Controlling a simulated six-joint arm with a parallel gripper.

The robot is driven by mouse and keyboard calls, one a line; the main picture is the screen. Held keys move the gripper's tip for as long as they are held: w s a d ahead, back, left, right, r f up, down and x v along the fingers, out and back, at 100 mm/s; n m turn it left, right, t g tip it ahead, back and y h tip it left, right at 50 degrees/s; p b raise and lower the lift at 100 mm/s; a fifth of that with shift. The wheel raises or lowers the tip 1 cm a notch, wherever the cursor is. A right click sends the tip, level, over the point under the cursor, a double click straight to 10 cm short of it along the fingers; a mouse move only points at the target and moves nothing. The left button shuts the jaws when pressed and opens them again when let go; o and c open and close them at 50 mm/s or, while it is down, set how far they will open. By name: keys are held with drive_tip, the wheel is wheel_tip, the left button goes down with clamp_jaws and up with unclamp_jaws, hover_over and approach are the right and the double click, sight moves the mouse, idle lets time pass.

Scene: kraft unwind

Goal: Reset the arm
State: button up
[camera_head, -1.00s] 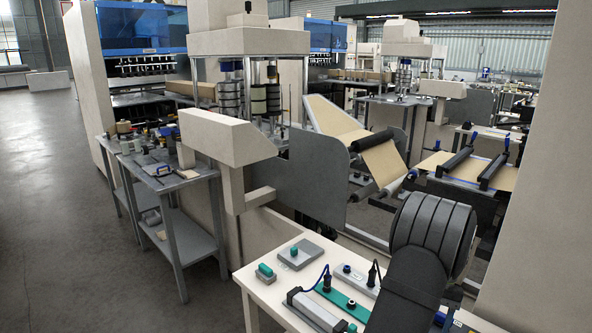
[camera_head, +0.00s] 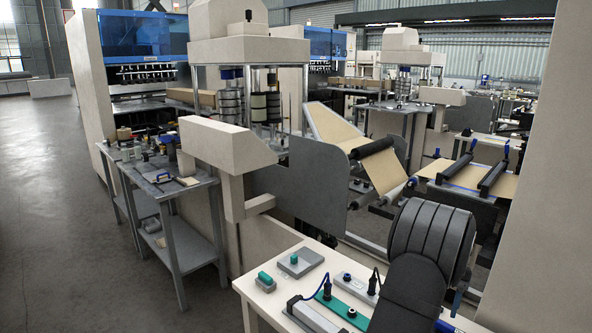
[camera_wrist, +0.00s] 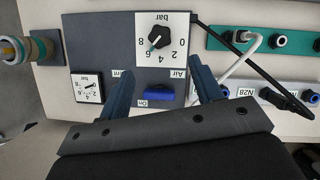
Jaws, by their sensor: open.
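My gripper (camera_wrist: 161,66) shows in the wrist view with its two blue-grey fingers apart and nothing between them. It is over a dark grey panel (camera_wrist: 100,40) on a pale worktop. The panel carries a black knob (camera_wrist: 156,40) on a white "bar" dial, a small gauge (camera_wrist: 87,88) and a blue switch (camera_wrist: 159,96) marked "On". The fingers overlap the panel's near part in the picture; whether they touch it cannot be told. In the head view my dark arm stands at the lower right, and the gripper itself is out of sight.
A green strip with fittings (camera_wrist: 265,41) and a white cable lie right of the panel; a black cable crosses there. A ringed cylinder (camera_wrist: 30,48) stands at left. The head view shows a pale bench (camera_head: 258,300), a cluttered grey side table (camera_head: 190,185) and clear floor (camera_head: 60,220) at left.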

drive_tip(key=x, duration=1.2)
drive_tip(key=shift+s, duration=0.1)
drive_tip(key=shift+a+f+n, duration=0.1)
drive_tip(key=shift+f+n, duration=0.1)
drive_tip(key=shift+n, duration=0.1)
drive_tip(key=n+h, duration=0.1)
drive_tip(key=n, duration=0.2)
drive_tip(key=n+h, duration=0.1)
drive_tip(key=n, duration=0.2)
drive_tip(key=shift+a+n+g+h, duration=0.2)
drive_tip(key=shift+n+g+h, duration=0.2)
drive_tip(key=n, duration=0.2)
drive_tip(key=n+h, duration=0.1)
drive_tip(key=n, duration=0.1)
drive_tip(key=shift+a+n+t+h, duration=0.1)
drive_tip(key=shift+n+t+h, duration=0.2)
drive_tip(key=n+t+h, duration=0.1)
drive_tip(key=n, duration=0.2)
drive_tip(key=shift+n, duration=0.4)
